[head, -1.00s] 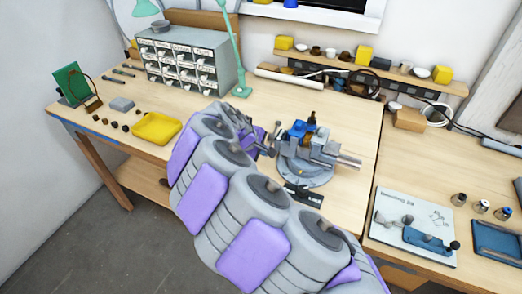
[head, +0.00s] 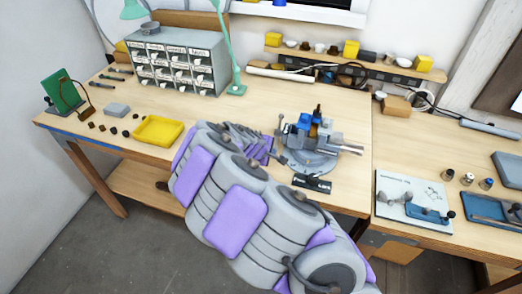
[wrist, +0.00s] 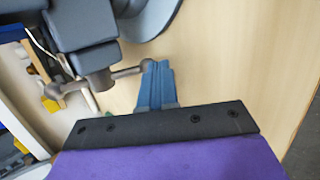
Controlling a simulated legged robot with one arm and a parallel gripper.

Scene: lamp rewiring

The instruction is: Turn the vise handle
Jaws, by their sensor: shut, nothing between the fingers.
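The grey vise (head: 312,150) with its round base stands near the front edge of the wooden bench in the head view, with a blue part on top. Its handle, a thin bar with knobbed ends (head: 283,159), is on the vise's left side. In the wrist view the handle (wrist: 128,72) crosses the grey screw end of the vise (wrist: 95,55). My gripper (wrist: 157,66) has its blue fingers together, with the tips at the right knob of the handle. I cannot tell whether they touch it. In the head view my gripper (head: 268,148) is left of the vise, partly hidden.
A yellow tray (head: 158,130) and small loose parts lie to the left. A drawer cabinet (head: 180,62) and a green lamp (head: 236,88) stand behind. A black tag (head: 312,183) lies before the vise. A white board (head: 408,198) lies at right.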

